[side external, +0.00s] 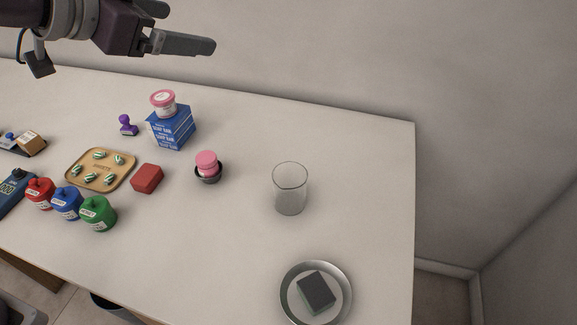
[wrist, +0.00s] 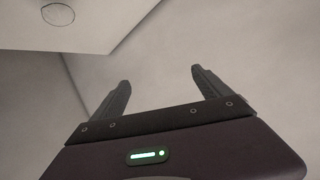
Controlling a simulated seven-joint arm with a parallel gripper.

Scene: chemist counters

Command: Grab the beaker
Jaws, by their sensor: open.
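The beaker (side external: 290,190) is a clear glass cylinder standing upright on the white counter (side external: 370,200), right of the middle in the side view. In the wrist view a round, faint outline (wrist: 58,14) shows on the counter at the top left, which looks like the beaker. My gripper (side external: 205,46) is high above the back of the counter at the upper left, well apart from the beaker. In the wrist view its two fingers (wrist: 162,85) are spread with nothing between them.
A metal dish (side external: 288,305) with a dark block (side external: 316,292) lies in front of the beaker. The counter right of the beaker is clear.

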